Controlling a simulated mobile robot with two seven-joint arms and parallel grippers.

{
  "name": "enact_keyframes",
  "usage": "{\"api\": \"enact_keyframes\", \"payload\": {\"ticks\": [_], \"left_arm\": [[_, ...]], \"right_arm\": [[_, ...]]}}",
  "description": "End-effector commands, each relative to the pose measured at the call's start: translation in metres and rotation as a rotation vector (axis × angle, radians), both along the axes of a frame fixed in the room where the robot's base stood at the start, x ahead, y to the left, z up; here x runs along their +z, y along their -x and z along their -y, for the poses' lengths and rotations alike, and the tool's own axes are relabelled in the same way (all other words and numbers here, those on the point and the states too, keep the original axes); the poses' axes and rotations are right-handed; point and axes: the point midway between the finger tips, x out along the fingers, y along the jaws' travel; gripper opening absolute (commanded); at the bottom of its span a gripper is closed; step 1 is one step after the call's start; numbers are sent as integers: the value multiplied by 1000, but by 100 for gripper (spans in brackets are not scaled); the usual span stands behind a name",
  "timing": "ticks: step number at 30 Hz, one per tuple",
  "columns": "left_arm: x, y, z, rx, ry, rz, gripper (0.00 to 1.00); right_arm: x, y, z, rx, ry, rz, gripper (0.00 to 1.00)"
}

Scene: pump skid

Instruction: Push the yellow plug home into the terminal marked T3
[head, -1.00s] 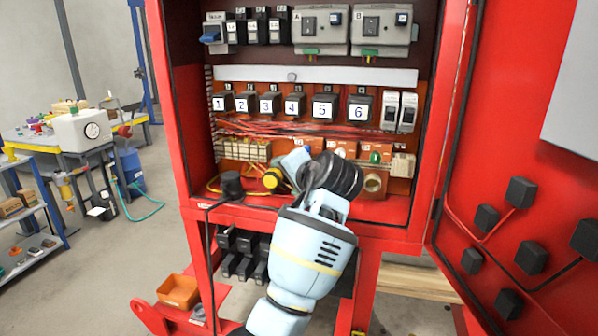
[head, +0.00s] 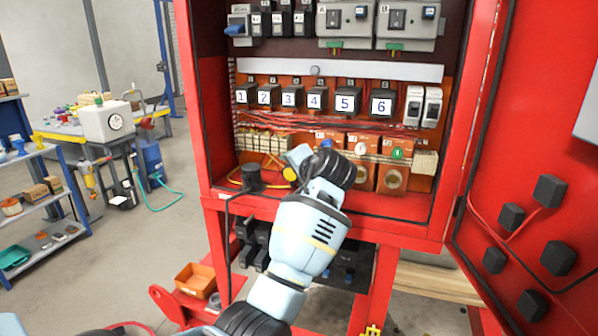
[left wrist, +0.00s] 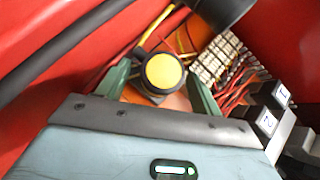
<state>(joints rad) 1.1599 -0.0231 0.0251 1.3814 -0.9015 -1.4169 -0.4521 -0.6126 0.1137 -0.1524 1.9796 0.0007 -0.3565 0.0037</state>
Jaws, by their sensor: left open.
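The yellow plug (head: 290,174) has a round yellow cap and a dark collar. It sits low inside the red cabinet, partly hidden by my left gripper in the head view. In the left wrist view the plug (left wrist: 165,72) shows between the two green fingers of my left gripper (left wrist: 160,82). The fingers are apart, one on each side of it; I cannot tell whether they touch it. Orange terminal blocks (head: 395,177) with round sockets stand to the right, partly behind my arm. I cannot read a T3 mark. My right gripper is not in view.
A black cylinder (head: 251,176) stands left of the plug with a dark cable. Beige terminal strips (head: 262,143) and red wires (head: 290,122) run behind. Numbered black switches (head: 348,101) sit above. The open red door (head: 530,130) bounds the right side.

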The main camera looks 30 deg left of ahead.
Motion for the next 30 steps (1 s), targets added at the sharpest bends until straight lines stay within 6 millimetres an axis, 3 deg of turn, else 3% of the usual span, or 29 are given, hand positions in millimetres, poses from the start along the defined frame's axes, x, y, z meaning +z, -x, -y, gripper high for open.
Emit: {"api": "enact_keyframes", "payload": {"ticks": [7, 18, 19, 24, 30], "left_arm": [[0, 0, 0, 0, 0, 1, 66], [0, 0, 0, 0, 0, 1, 17], [0, 0, 0, 0, 0, 1, 37], [1, 0, 0, -1, -1, 2, 18], [1, 2, 1, -1, -1, 2, 18]], "right_arm": [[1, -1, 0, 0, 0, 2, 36], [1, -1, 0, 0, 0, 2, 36], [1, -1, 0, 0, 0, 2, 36], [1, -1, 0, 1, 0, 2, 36], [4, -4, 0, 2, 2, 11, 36]]}}
